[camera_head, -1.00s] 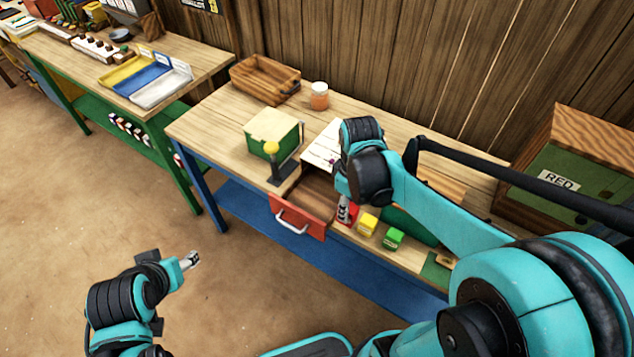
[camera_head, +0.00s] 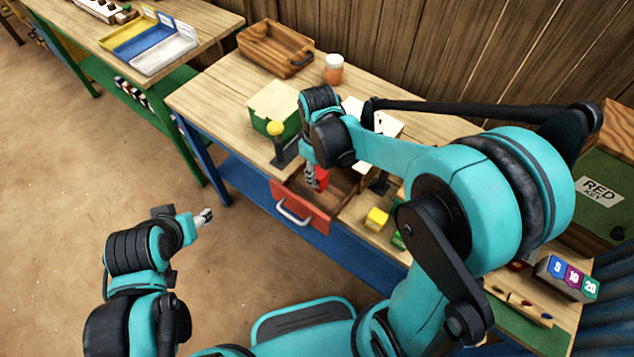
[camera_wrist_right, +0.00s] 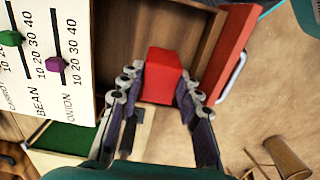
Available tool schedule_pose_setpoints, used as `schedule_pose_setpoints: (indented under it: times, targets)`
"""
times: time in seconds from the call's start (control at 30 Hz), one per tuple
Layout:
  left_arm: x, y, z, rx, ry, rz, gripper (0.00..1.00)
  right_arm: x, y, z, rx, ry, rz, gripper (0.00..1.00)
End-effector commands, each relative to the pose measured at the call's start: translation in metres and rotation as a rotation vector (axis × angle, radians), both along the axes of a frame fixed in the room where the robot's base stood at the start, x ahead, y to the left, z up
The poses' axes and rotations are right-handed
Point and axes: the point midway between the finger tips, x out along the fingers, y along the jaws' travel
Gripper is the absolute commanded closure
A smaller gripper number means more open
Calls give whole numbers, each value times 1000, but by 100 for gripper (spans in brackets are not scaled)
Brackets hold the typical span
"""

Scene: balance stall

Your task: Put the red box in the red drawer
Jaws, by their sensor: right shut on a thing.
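The red box (camera_wrist_right: 161,76) is between the fingers of my right gripper (camera_wrist_right: 155,98), which is shut on it. In the head view the red box (camera_head: 322,179) shows partly behind the right gripper (camera_head: 312,180), over the open red drawer (camera_head: 302,208). In the right wrist view the drawer's red front (camera_wrist_right: 229,55) and wooden inside lie behind and beside the box. I cannot tell how far the box is above the drawer floor. My left gripper (camera_head: 204,217) is away from the table, over the floor at the lower left, and looks empty; its fingers are too small to read.
Yellow (camera_head: 377,219) and green boxes stand right of the drawer. A wooden crate (camera_head: 270,55) and a jar (camera_head: 333,70) stand behind.

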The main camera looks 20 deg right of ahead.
Motion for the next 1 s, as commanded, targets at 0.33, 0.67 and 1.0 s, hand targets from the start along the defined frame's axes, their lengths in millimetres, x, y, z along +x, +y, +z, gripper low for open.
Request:
schedule_pose_setpoints:
  times: [0.33, 0.67, 1.0]
  targets:
    - [0, 0, -17, 0, 0, 0, 46, 2, 3, -39, 0, 0, -1, 97]
    - [0, 0, -17, 0, 0, 0, 46, 2, 3, -42, 0, 0, 0, 97]
    - [0, 0, -19, 0, 0, 0, 46, 2, 3, -45, 0, 0, 0, 46]
